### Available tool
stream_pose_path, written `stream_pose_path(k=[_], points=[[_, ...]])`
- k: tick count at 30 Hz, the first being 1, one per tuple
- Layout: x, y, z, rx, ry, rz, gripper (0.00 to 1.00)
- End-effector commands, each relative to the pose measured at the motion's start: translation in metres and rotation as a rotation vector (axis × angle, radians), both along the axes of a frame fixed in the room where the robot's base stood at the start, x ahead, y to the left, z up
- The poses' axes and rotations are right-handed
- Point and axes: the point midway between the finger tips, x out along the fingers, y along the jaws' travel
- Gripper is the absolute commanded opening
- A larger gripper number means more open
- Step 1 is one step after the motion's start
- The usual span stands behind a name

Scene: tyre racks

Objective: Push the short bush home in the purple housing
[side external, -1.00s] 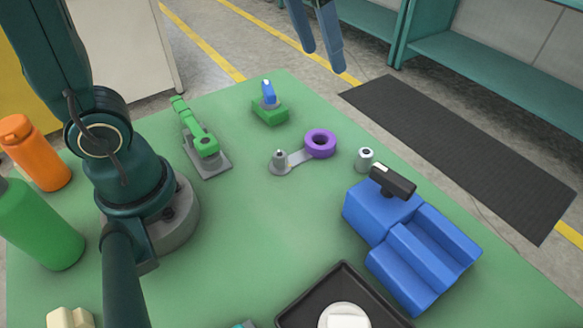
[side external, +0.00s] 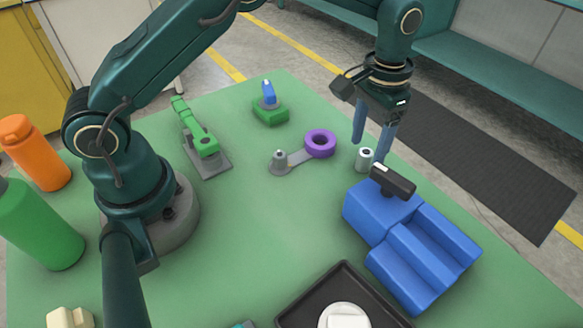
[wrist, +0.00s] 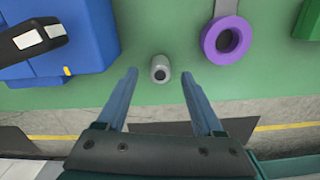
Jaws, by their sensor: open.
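The short bush (side external: 365,159) is a small pale grey cylinder with a dark bore, standing upright on the green table. It also shows in the wrist view (wrist: 160,69), between and just beyond my fingertips. The purple housing (side external: 320,144) is a ring with an open hole, joined to a grey arm, to the left of the bush. In the wrist view the housing (wrist: 226,40) is to the right, its hole empty. My gripper (side external: 370,150) is open, with its two blue fingers around the bush's place, pointing down.
A blue stepped block (side external: 410,245) with a black-handled item (side external: 393,180) on it stands close to the bush. A grey post (side external: 280,161) joins the housing's arm. A green clamp (side external: 203,140) and a green block with a blue piece (side external: 269,105) stand farther left.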

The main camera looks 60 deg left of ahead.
Motion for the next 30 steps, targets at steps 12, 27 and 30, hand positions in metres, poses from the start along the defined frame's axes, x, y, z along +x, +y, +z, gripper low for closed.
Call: stream_pose_path(k=[12,27,30], points=[[0.000,0.000,-0.032,0.000,0.000,0.001,0.69],[0.000,0.000,-0.032,0.000,-0.001,0.001,0.00],[0.000,0.000,-0.031,0.000,-0.001,0.001,0.00]])
